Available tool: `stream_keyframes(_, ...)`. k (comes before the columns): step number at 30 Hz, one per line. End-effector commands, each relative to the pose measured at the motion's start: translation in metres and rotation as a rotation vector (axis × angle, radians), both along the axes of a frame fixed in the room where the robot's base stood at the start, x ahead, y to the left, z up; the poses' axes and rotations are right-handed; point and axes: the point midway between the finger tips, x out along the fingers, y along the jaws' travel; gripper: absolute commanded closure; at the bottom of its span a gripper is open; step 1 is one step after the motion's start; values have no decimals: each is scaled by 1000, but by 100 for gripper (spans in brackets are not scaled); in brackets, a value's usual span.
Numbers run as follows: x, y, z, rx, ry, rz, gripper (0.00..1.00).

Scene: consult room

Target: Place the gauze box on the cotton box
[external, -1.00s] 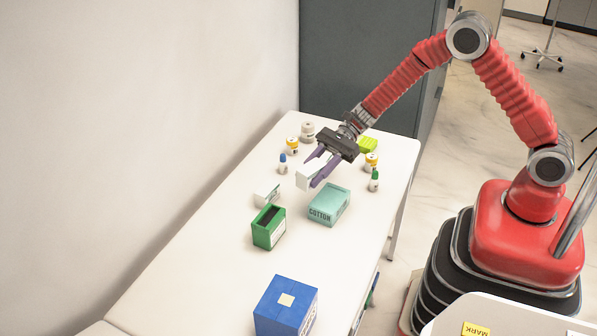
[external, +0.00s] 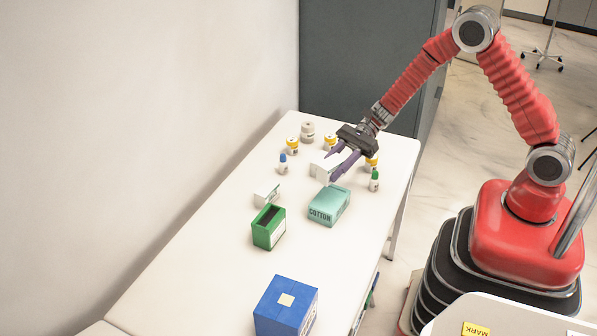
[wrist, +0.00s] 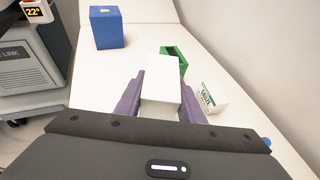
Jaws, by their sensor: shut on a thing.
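My gripper (external: 335,168) is shut on a plain white box (external: 321,171) and holds it up near the far end of the cotton box. In the wrist view the white box (wrist: 160,78) sits between the purple fingers, and no label shows on it. The teal cotton box (external: 328,206) lies on the white table, its lettering facing the camera. It is mostly hidden behind the held box in the wrist view. Another white box (external: 266,195) stands on the table; in the wrist view it (wrist: 209,98) bears green lettering that may read gauze.
An open green box (external: 268,227) stands left of the cotton box, and a blue box (external: 286,306) stands at the near end. Small bottles stand around the gripper, including a blue-capped one (external: 283,164) and a green-capped one (external: 374,181). The wall bounds the left side.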

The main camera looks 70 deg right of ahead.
Motion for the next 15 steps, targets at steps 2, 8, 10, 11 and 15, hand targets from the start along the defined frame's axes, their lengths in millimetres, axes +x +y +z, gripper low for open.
stream_keyframes(2,0,0,-14,2,4,-1,87)
stream_keyframes(8,0,0,-39,1,3,0,87)
stream_keyframes(10,0,0,-41,0,1,0,87)
stream_keyframes(11,0,0,-42,0,1,0,87)
stream_keyframes(15,0,0,-42,0,0,0,87)
